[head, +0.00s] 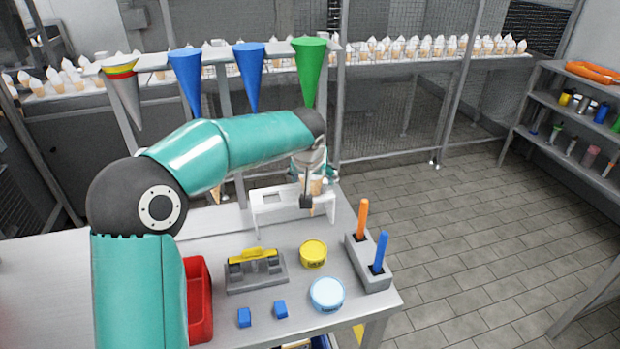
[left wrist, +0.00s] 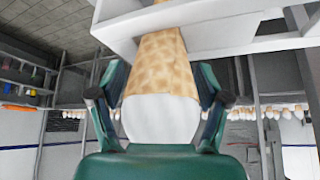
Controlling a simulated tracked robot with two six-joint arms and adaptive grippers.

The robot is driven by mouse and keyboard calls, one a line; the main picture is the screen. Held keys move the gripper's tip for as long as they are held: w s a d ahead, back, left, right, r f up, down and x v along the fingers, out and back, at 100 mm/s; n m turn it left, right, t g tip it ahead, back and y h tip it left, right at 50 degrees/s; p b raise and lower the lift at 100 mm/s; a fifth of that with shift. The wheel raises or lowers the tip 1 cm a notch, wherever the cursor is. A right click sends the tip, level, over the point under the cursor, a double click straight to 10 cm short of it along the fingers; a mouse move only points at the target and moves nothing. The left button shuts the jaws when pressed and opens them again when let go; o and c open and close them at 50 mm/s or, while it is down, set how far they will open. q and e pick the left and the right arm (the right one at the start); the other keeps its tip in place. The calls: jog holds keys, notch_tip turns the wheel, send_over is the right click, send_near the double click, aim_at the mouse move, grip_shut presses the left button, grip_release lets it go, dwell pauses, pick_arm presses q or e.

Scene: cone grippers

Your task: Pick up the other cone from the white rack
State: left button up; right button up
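The white rack (head: 265,212) stands at the far right part of the table in the head view; its underside shows at the top of the left wrist view (left wrist: 235,38). A waffle cone with a white top sits in it (head: 316,187), partly covered by my arm. In the left wrist view this cone (left wrist: 162,75) hangs between the two fingers of my left gripper (left wrist: 161,88). The fingers stand on either side of the cone with narrow gaps, so the gripper looks open around it. My right gripper is not in view.
Coloured hanging cones (head: 309,70) stand behind. A small tan shape (head: 215,194) shows behind my arm.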

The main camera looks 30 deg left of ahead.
pick_arm(q)
jog(key=c, duration=0.6)
jog(key=shift+r, duration=0.2)
